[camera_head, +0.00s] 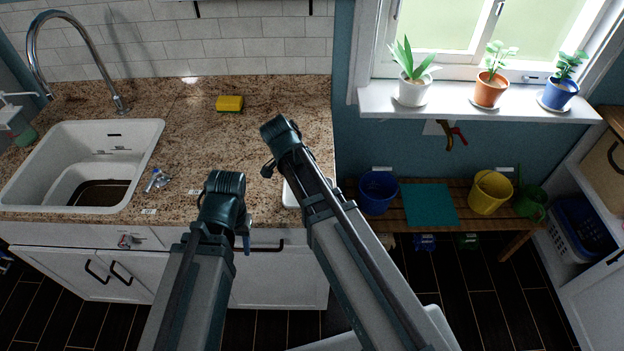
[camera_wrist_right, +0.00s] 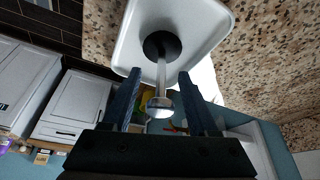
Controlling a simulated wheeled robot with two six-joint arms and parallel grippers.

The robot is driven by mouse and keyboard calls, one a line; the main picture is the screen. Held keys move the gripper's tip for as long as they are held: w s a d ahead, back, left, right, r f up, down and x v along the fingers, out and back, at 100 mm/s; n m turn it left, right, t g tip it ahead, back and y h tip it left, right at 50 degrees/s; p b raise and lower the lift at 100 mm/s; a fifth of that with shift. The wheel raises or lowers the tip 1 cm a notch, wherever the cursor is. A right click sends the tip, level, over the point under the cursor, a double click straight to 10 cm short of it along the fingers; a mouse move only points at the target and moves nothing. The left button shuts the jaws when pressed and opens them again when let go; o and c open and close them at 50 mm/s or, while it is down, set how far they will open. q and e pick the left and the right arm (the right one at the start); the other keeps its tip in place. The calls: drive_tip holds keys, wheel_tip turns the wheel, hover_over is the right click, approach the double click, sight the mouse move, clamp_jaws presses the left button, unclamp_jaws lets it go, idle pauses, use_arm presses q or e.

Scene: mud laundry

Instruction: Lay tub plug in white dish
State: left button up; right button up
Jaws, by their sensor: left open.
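The tub plug (camera_wrist_right: 162,46) shows in the right wrist view, with a black round base and a metal stem ending in a knob. Its base appears to rest on the white dish (camera_wrist_right: 208,22), inside the rim. My right gripper (camera_wrist_right: 160,88) is open, with one finger on each side of the stem and a gap to both. In the head view the white dish (camera_head: 291,194) is mostly hidden behind my right arm at the counter's front edge, and the plug is hidden. My left gripper (camera_head: 246,240) is open and empty by the counter's front edge, partly hidden by its wrist.
A white sink (camera_head: 143,145) with a tall faucet is at the left. A small blue-and-clear item (camera_head: 157,180) lies beside it, and a yellow sponge (camera_head: 229,104) lies farther back. The counter between is clear. A bench (camera_head: 400,221) with buckets stands right.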

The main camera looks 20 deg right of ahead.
drive_tip(key=shift+r, duration=0.1)
drive_tip(key=shift+a+r+p, duration=0.1)
drive_tip(key=shift+r+p, duration=0.4)
drive_tip(key=shift+p, duration=0.1)
drive_tip(key=p+v, duration=1)
drive_tip(key=v, duration=0.1)
drive_tip(key=shift+a, duration=0.1)
